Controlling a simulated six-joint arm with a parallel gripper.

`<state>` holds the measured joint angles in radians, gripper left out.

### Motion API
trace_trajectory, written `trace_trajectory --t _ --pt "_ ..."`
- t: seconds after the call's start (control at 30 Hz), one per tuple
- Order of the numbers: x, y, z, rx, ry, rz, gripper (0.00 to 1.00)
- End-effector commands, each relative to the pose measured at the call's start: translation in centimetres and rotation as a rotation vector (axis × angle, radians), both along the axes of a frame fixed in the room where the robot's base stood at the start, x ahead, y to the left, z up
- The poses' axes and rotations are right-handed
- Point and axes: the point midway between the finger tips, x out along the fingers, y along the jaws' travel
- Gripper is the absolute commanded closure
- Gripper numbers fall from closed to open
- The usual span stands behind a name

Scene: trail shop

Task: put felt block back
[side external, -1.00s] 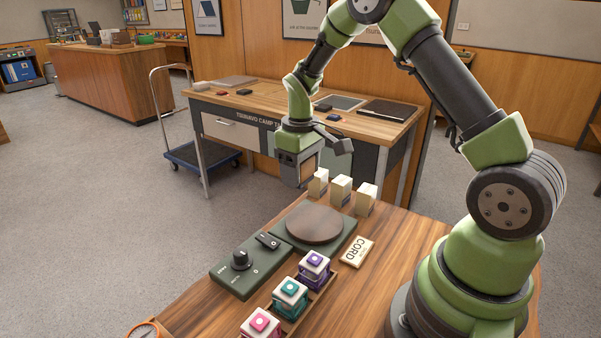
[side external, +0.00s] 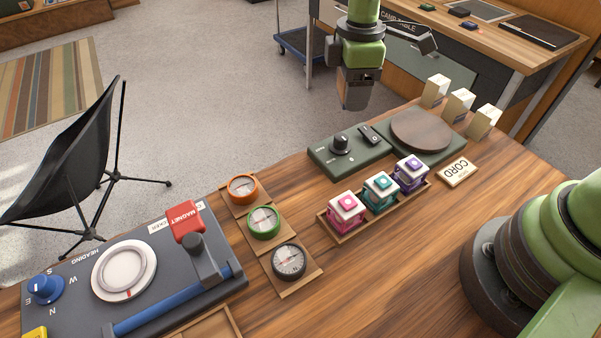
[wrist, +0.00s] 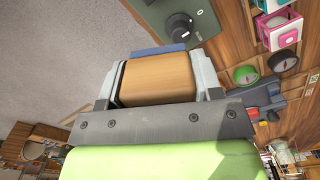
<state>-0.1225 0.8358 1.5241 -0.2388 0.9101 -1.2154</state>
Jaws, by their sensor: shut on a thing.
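My gripper (side external: 356,98) hangs above the far edge of the wooden bench, beyond the green control box. In the wrist view my gripper (wrist: 158,88) is shut on the felt block (wrist: 157,78), a tan wood-coloured block with a blue strip (wrist: 158,51) along its far side. The block sits between the two grey jaws. In the side view the block is mostly hidden by the jaws. An empty-looking wooden tray (side external: 212,329) is cut off at the bottom edge of the side view; I cannot tell whether it belongs to the block.
The green control box (side external: 345,155) with knob and round brown plate (side external: 421,130) stands below my gripper. Three coloured cubes sit in a rack (side external: 376,214). Three compasses (side external: 263,222) stand nearer. A grey heading device (side external: 160,245) with red magnet (side external: 186,222) fills the left end.

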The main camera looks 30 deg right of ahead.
Motion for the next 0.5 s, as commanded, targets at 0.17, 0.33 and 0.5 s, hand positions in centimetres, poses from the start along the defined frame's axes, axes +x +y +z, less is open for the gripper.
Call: trace_trajectory --t 0.17,0.33,0.5 --pt "-0.8 7.4 -0.5 0.000 0.000 0.521 0.63" --pt "-1.7 11.0 -0.7 0.000 0.000 0.796 0.63" --pt "-2.0 11.9 -2.9 0.000 0.005 0.873 0.63"
